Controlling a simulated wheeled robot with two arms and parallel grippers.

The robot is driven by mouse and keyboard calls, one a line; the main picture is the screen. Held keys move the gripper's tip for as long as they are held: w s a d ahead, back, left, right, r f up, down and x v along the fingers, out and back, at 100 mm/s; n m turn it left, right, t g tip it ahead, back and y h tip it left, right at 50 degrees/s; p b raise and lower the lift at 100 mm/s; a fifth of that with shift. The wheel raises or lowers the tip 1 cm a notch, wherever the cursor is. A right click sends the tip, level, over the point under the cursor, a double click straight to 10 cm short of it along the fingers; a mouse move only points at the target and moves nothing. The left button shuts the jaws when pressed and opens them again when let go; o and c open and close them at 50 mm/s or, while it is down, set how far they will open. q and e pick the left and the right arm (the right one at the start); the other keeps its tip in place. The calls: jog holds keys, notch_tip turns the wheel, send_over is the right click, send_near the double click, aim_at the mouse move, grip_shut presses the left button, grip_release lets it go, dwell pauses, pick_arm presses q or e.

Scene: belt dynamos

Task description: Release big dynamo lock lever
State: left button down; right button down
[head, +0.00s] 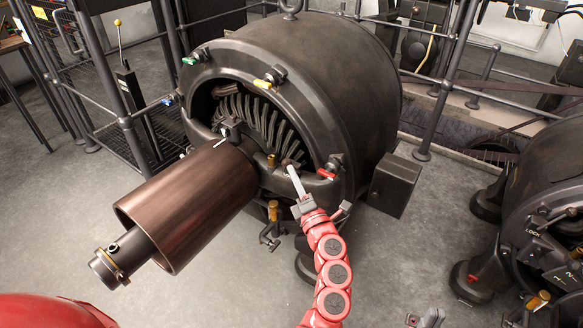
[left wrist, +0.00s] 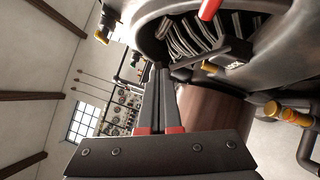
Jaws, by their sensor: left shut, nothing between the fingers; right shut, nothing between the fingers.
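The big dynamo (head: 325,80) is a dark drum with ribbed windings in its open front and a brown cylinder (head: 190,205) on its shaft. Coloured handles sit around its rim. A brass-handled lever (head: 273,211) stands low on its front; I cannot tell for sure which part is the lock lever. My left gripper (head: 292,170) is shut and empty, just right of that lever before the lower rim. In the left wrist view its fingers (left wrist: 158,70) point at the windings, close to a dark bar (left wrist: 205,60). My right gripper (head: 428,319) shows only partly at the bottom edge.
A second dynamo (head: 550,200) marked LOCK stands at the right. A tall yellow-tipped lever (head: 118,35) and railings stand behind. Grey floor lies clear between the dynamos.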

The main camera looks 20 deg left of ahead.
pick_arm(q)
jog(key=w+d+r+m+g+h+p, duration=0.25)
jog(key=w+r+m+p, duration=0.25)
jog(key=p, duration=1)
jog(key=s+d+m+p, duration=0.1)
jog(key=s+d, duration=0.6)
jog(key=s, duration=0.4)
jog(key=shift+d, duration=0.2)
jog(key=shift+a+r, duration=0.1)
